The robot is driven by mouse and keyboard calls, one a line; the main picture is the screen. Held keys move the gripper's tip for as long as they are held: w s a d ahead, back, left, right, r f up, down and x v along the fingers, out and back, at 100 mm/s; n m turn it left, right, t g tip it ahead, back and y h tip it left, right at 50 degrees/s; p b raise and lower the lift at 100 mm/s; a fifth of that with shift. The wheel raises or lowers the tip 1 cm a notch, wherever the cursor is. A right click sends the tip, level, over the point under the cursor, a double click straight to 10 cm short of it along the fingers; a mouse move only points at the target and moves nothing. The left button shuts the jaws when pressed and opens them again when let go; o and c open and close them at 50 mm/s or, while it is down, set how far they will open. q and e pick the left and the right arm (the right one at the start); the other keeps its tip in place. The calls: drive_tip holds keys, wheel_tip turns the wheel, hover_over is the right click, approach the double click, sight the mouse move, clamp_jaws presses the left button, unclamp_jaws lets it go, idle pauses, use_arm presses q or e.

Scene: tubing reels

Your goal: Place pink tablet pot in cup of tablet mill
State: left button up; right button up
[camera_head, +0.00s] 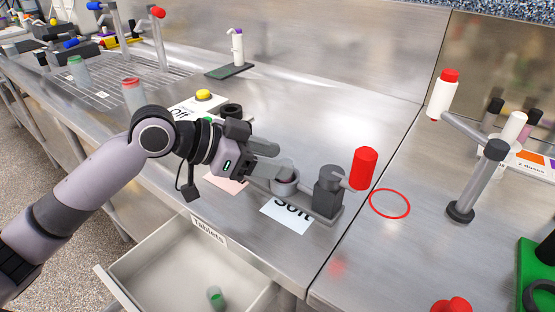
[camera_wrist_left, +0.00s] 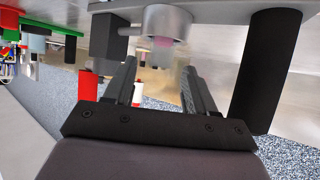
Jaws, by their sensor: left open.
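The tablet mill (camera_head: 328,188) stands on the steel bench, with a grey base, a post and a red handle (camera_head: 365,168). Its round grey cup (camera_head: 286,186) is just beyond my left fingertips and shows upside down in the left wrist view (camera_wrist_left: 152,20). A small pink piece, apparently the pink tablet pot (camera_wrist_left: 163,41), shows at the cup's mouth; most of it is hidden. My left gripper (camera_head: 268,158) is open, its fingers (camera_wrist_left: 159,68) apart and empty, pointing at the cup. My right gripper is not in view.
An open drawer labelled tablets (camera_head: 130,262) below the bench holds a green pot (camera_head: 215,297). A printed card (camera_head: 287,217) lies by the mill. A red ring (camera_head: 390,204) marks the right bench, near a grey stand (camera_head: 478,180). A yellow button (camera_head: 203,95) is behind my arm.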

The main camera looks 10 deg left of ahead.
use_arm(q)
drive_tip(key=v, duration=1)
drive_tip(key=shift+s+a+b, duration=0.2)
drive_tip(key=shift+b, duration=0.1)
